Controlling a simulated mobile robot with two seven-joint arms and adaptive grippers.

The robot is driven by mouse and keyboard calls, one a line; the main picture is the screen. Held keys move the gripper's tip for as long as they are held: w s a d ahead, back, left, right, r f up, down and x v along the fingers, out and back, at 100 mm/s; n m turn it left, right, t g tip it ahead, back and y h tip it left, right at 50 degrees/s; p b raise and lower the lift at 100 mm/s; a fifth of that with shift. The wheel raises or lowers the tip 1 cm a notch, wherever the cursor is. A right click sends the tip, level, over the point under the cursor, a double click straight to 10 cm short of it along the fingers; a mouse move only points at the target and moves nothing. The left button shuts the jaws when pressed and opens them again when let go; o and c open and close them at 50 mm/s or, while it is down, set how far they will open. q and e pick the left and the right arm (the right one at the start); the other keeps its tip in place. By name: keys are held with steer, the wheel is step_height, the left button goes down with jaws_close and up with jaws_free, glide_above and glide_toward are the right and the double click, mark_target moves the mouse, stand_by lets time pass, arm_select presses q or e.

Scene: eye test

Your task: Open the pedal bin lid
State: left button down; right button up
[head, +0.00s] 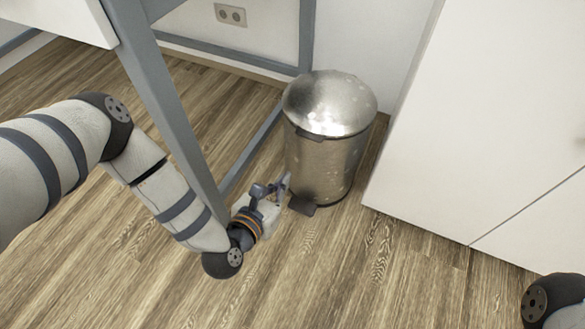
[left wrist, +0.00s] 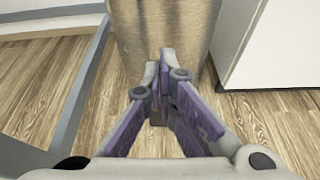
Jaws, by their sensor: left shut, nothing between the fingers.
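The pedal bin (head: 318,165) is a metal cylinder standing upright on the wood floor. Its domed lid (head: 330,100) is down, with a dark tab (head: 311,135) at the front rim. A dark pedal (head: 302,205) sticks out at its base. My left gripper (head: 285,184) is low beside the bin's front left, close to the pedal. In the left wrist view the gripper (left wrist: 165,55) is shut and empty, pointing at the bin's wall (left wrist: 190,25). The fingers hide most of the pedal there; I cannot tell whether they touch it. My right gripper is out of view.
A grey table leg (head: 172,100) stands close to my left arm, with a low grey rail (head: 252,150) behind. A white cabinet (head: 480,120) stands right of the bin. A wall socket (head: 231,15) is at the back. The floor (head: 360,270) in front is clear.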

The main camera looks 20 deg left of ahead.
arm_select(q)
steer(key=b+x, duration=0.3)
steer(key=x, duration=0.6)
steer(key=shift+w, duration=0.4)
steer(key=r, duration=0.2)
steer(key=r+p, duration=0.1)
steer(key=r, duration=0.1)
steer(key=shift+w, duration=0.35)
steer(key=shift+s+r, duration=0.1)
steer(key=shift+r, duration=0.1)
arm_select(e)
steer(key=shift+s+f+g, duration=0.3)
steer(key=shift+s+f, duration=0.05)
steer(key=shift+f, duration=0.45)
